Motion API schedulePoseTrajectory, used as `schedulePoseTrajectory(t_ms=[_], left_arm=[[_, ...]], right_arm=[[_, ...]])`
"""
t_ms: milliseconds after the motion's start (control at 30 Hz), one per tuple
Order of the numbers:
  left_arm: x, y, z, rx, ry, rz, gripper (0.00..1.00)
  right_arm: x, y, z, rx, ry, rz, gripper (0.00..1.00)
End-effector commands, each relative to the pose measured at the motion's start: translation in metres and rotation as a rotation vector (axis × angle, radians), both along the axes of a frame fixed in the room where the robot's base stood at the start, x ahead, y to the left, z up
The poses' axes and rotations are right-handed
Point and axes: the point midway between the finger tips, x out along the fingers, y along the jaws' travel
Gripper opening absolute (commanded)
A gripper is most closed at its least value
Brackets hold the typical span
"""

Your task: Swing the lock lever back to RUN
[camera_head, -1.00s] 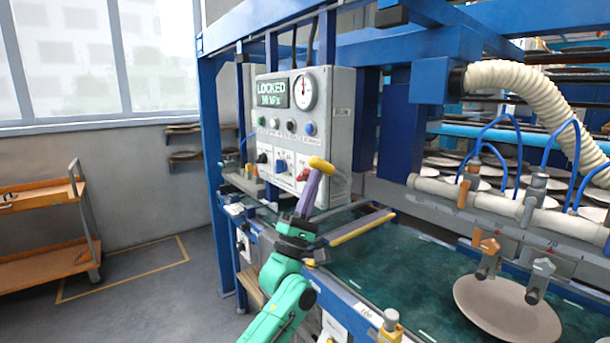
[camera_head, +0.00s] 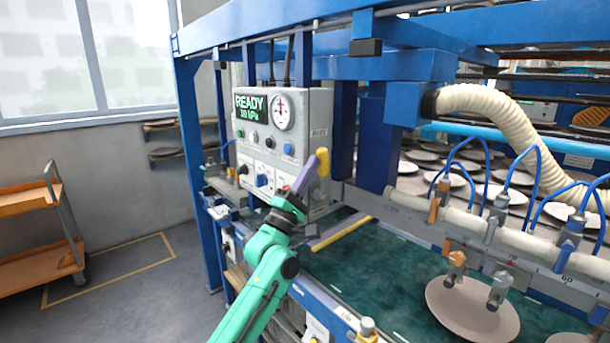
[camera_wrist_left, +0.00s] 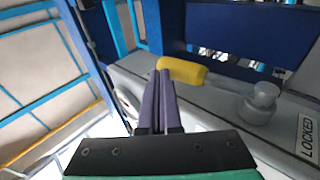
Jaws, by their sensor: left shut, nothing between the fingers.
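The lock lever has a yellow grip (camera_head: 323,163), which stands roughly upright at the right edge of the grey control box (camera_head: 318,105). In the left wrist view the yellow grip (camera_wrist_left: 183,71) lies just beyond the fingertips, with a grey pivot knob (camera_wrist_left: 262,100) and a LOCKED label (camera_wrist_left: 307,138) to its right. My left gripper (camera_head: 306,168) is shut and empty, its purple fingers together beside the grip. The fingertips (camera_wrist_left: 161,78) look very close to the grip; I cannot tell whether they touch. The display (camera_head: 251,108) reads READY. My right gripper is out of view.
A gauge (camera_head: 282,111) and several buttons and knobs fill the box front. A green belt (camera_head: 365,265) carries a plate (camera_head: 472,308) under a suction bar (camera_head: 480,230). A blue frame post (camera_head: 190,170) stands left. An orange cart (camera_head: 35,230) is farther left.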

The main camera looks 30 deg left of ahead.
Motion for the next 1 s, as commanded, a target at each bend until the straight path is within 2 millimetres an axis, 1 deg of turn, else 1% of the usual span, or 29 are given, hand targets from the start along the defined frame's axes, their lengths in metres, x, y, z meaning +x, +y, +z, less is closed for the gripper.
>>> schedulePoseTrajectory(t_ms=[200, 400, 1000], left_arm=[[0.010, -0.003, 0.006, -0.002, -0.001, 0.000, 0.00], [0.014, -0.004, 0.007, -0.001, -0.001, -0.001, 0.00], [0.016, -0.006, 0.008, -0.001, 0.001, -0.001, 0.00]], right_arm=[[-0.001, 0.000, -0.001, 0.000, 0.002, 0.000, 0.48], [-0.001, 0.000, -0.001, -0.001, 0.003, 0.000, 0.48], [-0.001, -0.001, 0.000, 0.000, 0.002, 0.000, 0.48]])
